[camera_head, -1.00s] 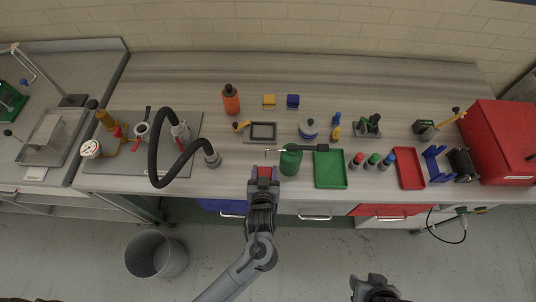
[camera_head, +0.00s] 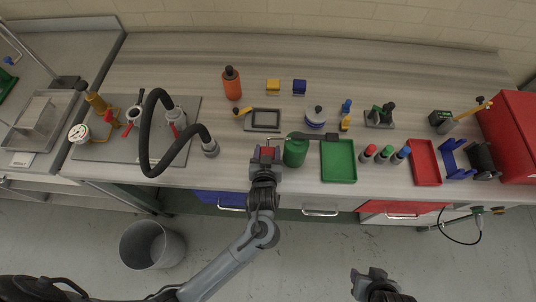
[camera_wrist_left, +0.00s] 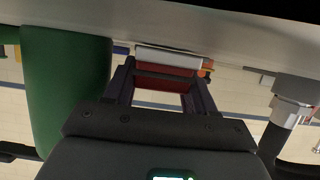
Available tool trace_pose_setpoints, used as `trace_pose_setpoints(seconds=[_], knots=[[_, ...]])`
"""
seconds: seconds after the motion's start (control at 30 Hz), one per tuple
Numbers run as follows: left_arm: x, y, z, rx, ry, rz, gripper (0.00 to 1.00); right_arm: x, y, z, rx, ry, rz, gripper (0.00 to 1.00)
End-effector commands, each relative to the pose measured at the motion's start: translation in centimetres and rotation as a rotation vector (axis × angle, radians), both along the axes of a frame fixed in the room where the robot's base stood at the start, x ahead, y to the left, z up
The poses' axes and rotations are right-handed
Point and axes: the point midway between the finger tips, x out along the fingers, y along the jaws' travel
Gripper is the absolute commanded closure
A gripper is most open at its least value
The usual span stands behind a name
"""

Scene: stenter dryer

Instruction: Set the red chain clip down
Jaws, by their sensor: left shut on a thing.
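My left gripper (camera_head: 265,156) is over the front edge of the bench, just left of the green bottle (camera_head: 295,153). It is shut on the red chain clip (camera_head: 266,151), which shows as a small red patch between the fingers. In the left wrist view the red clip (camera_wrist_left: 160,84) spans the gap between the two dark fingers, with a pale bar beyond it. The green bottle (camera_wrist_left: 68,90) stands close on the left of that view. I cannot tell whether the clip touches the bench. My right gripper (camera_head: 370,276) is low at the bottom, away from the bench; its jaws are unclear.
A green tray (camera_head: 338,162) and a red tray (camera_head: 424,163) lie to the right, with several coloured-cap bottles between. A black hose (camera_head: 152,130) arches at left. A dark-framed tray (camera_head: 264,120) lies behind the clip. Bench (camera_head: 232,150) is bare left of the gripper.

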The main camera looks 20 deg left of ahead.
Motion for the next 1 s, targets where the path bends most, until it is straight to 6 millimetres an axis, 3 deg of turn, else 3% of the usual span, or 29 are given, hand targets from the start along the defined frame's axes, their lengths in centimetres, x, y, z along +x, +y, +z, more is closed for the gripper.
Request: trace_pose_setpoints(seconds=[0.43,0.47,0.5,0.87,1.0], knots=[[0.03,-0.03,-0.34,-0.001,-0.002,-0.001,0.84,0.05,0.18,-0.03,0.007,-0.002,-0.005,0.57],[0.01,-0.03,-0.33,0.000,-0.001,-0.001,0.40,0.06,0.18,0.00,0.007,-0.003,-0.004,0.57],[0.01,-0.03,-0.32,0.000,-0.001,-0.001,0.34,0.07,0.18,0.01,0.007,-0.003,-0.004,0.57],[0.01,-0.03,-0.01,-0.001,-0.001,-0.001,0.34,0.11,0.08,0.11,0.003,-0.005,-0.001,0.57],[-0.94,-0.43,0.46,-0.002,-0.001,-0.001,0.34,0.12,-0.02,0.36,-0.001,-0.004,0.002,0.57]])
